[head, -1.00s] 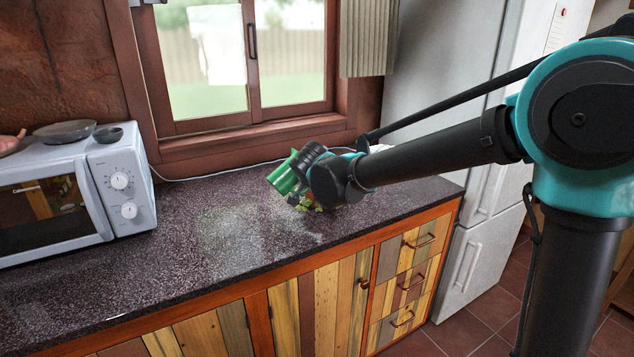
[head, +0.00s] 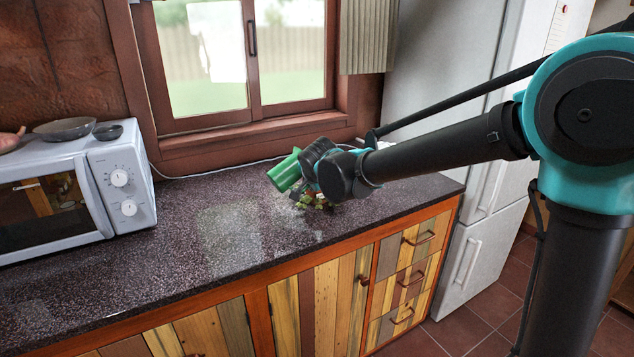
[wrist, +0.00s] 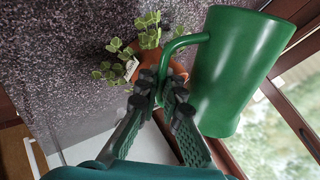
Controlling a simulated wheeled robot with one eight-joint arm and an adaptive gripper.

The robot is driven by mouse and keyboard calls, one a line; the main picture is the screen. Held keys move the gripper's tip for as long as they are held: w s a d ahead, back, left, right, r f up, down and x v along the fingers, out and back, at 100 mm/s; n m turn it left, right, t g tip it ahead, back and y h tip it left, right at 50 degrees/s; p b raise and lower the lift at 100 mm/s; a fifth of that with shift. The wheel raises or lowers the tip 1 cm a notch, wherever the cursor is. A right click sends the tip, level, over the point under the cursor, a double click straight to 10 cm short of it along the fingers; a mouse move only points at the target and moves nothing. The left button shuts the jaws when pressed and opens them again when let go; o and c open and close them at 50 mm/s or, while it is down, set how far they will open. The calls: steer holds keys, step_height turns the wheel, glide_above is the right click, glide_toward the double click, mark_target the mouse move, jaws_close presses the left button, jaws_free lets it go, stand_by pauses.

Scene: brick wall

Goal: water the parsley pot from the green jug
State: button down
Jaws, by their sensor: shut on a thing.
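My gripper (wrist: 165,92) is shut on the handle of the green jug (wrist: 238,72). In the head view the jug (head: 284,173) is held tilted above the counter, at the far left end of my arm, with my gripper (head: 306,167) to its right. The parsley pot (wrist: 152,62) is terracotta with green leaves and a small white label, and shows behind the fingers in the wrist view. In the head view only some leaves (head: 318,202) show below my gripper; the rest is hidden by my wrist. I cannot see any water stream or the inside of the jug.
The dark speckled counter (head: 190,215) is clear between the pot and the white microwave (head: 75,195) at left. Bowls (head: 65,129) stand on the microwave. A window (head: 245,60) is behind the counter, and a white fridge (head: 440,75) is at right. A cable runs along the wall.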

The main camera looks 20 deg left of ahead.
steer(key=shift+r+g+y+p, duration=0.2)
steer(key=shift+g+y+p, duration=0.1)
steer(key=shift+p, duration=0.35)
stand_by(1.1)
steer(key=shift+s, duration=0.1)
steer(key=shift+a+f+t, duration=0.1)
steer(key=shift+f+t, duration=0.15)
steer(key=shift+t, duration=0.15)
steer(key=shift+r+n+t+h, duration=0.45)
steer(key=shift+n+t+h, duration=0.05)
steer(key=shift+t+h, duration=0.1)
steer(key=shift+w+d+f+n+t+h, duration=0.25)
steer(key=shift+f+n+t+h, duration=0.1)
steer(key=shift+t, duration=0.15)
steer(key=shift+r+b, duration=0.1)
steer(key=shift+b, duration=0.2)
steer(key=shift+t, duration=0.3)
stand_by(0.5)
